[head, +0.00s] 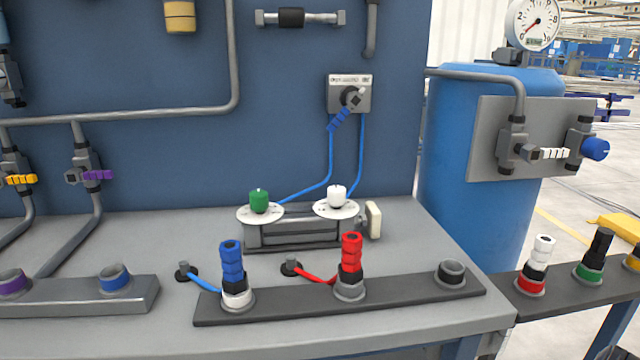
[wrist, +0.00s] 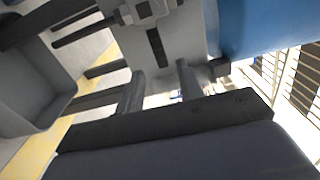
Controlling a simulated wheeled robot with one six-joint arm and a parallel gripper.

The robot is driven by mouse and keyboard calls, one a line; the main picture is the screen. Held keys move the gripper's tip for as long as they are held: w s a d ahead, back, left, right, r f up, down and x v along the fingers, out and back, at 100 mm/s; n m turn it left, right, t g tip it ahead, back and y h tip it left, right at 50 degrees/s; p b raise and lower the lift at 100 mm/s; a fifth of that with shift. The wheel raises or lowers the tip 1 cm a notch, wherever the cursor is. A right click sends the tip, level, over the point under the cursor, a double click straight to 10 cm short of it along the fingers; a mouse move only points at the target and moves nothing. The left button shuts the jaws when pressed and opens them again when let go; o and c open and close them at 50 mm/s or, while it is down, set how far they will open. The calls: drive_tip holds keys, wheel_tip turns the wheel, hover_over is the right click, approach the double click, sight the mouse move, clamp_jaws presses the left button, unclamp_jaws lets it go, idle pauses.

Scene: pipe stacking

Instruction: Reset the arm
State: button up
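My gripper (wrist: 160,72) shows only in the wrist view, where two grey fingers stand apart from a dark bar. It looks open, with nothing between the fingers. The arm does not show in the head view. In the head view, a rack (head: 390,297) on the bench holds a blue pipe stack (head: 231,262) on a white base at left. A red pipe stack (head: 351,255) stands in its middle, and an empty dark socket (head: 451,270) is at right. All stand upright.
A device with a green knob (head: 259,201) and a white knob (head: 336,196) sits behind the rack. A side rack (head: 560,301) holds several pipes at right, beside a blue tank (head: 460,180). In the wrist view, a grey bin (wrist: 35,100) is at left.

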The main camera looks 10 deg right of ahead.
drive_tip(key=w+b, duration=0.2)
drive_tip(key=w, duration=0.5)
drive_tip(key=shift+a+b, duration=0.2)
drive_tip(key=shift+b, duration=0.15)
drive_tip(key=shift+s+d+r+n, duration=0.1)
drive_tip(key=shift+r+n, duration=0.15)
drive_tip(key=shift+n, duration=0.15)
drive_tip(key=shift+r+n, duration=0.25)
drive_tip(key=shift+n, duration=0.25)
drive_tip(key=shift+r, duration=0.1)
